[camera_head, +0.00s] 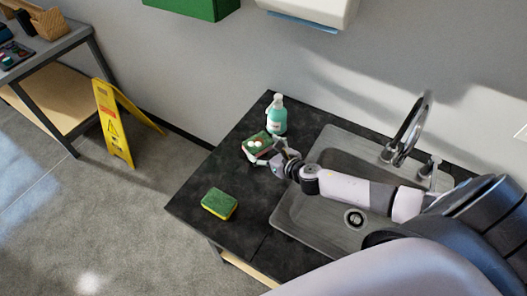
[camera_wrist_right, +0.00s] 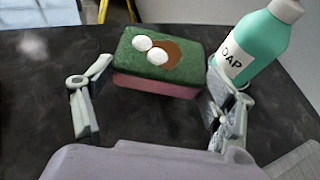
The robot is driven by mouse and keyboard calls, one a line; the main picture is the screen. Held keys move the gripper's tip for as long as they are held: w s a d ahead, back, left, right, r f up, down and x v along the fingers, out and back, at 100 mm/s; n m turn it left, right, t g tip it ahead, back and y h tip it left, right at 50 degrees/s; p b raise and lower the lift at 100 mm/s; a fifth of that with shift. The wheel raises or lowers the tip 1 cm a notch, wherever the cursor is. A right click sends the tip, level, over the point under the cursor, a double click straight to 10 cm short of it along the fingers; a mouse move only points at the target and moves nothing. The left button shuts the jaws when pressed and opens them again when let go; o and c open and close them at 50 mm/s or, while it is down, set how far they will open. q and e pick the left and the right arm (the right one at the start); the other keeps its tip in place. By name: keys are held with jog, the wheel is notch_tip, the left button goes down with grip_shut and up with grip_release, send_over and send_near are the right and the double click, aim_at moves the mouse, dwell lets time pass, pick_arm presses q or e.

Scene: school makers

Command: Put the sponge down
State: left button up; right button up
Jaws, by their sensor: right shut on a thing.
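A sponge with a green top, a pink underside, two white blobs and a brown patch (camera_wrist_right: 165,68) is between the fingertips of my right gripper (camera_wrist_right: 160,75). The fingers are shut on its two ends. In the head view the same sponge (camera_head: 256,144) is over the black counter (camera_head: 190,194), left of the sink. I cannot tell whether its underside touches the counter. My right gripper (camera_head: 268,153) reaches it from the right across the sink. A second sponge, green and yellow (camera_head: 219,203), lies flat near the counter's front left. My left gripper is not in view.
A teal soap bottle (camera_head: 277,115) stands just behind the held sponge, close to the right finger in the wrist view (camera_wrist_right: 252,45). The sink (camera_head: 290,212) and tap (camera_head: 405,135) are to the right. Bare counter lies between the two sponges. A yellow floor sign (camera_head: 112,120) stands left.

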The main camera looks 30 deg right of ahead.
aim_at(264, 156)
jog(key=shift+w+a, duration=0.1)
jog(key=shift+w, duration=0.3)
jog(key=shift+f, duration=0.4)
jog(key=shift+f+b, duration=0.6)
jog(key=shift+f, duration=0.8)
jog(key=shift+f, duration=0.15)
jog(key=o, duration=0.9)
